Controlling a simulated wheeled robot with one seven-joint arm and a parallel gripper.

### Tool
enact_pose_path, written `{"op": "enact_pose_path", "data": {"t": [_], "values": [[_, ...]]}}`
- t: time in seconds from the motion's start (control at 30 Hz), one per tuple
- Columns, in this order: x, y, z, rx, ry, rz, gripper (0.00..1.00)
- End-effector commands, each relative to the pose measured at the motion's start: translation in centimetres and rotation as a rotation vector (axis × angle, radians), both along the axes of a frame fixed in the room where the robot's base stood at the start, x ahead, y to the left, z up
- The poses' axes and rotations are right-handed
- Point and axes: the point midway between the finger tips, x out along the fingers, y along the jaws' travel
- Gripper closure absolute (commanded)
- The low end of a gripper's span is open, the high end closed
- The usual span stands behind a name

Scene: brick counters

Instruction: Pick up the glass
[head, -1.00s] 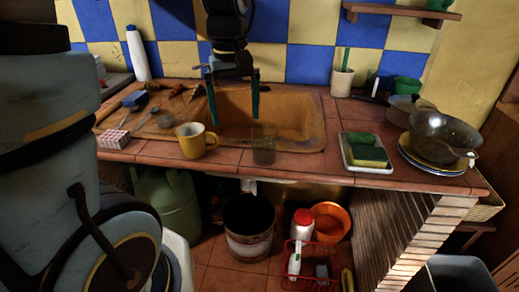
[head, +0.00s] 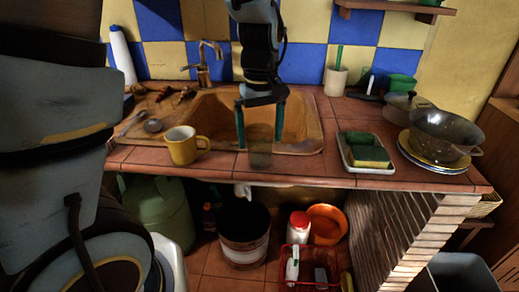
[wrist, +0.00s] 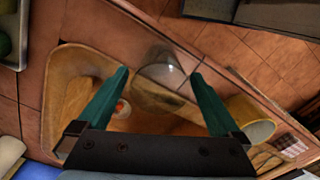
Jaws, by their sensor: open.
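The glass (head: 259,146) is a dim, see-through tumbler. It stands on the front edge of the sink, on the tiled counter, in the head view. In the wrist view the glass (wrist: 159,80) shows just beyond the fingertips, roughly centred between them. My gripper (head: 261,148) has teal fingers and is open above the sink, behind the glass in the head view. In the wrist view my gripper (wrist: 160,72) has its fingers spread wide with nothing gripped. Whether a finger touches the glass I cannot tell.
A yellow mug (head: 184,147) stands left of the glass, close to one finger in the wrist view. A tray (head: 350,161) with sponges and a colander (head: 446,135) on plates stand to the right. The faucet (head: 205,65) rises behind the sink (head: 306,121).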

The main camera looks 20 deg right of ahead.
Motion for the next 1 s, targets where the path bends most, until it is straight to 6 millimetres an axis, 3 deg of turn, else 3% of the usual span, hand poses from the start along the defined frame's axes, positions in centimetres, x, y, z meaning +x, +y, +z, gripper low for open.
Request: {"op": "enact_pose_path", "data": {"t": [0.2, 0.53, 1.0], "values": [[0.4, 0.1, -2.9, 0.003, 0.002, 0.000, 0.00], [0.4, 0.1, -3.5, 0.001, 0.000, -0.001, 0.01], [0.4, 0.1, -3.5, 0.001, 0.000, 0.000, 0.54]]}}
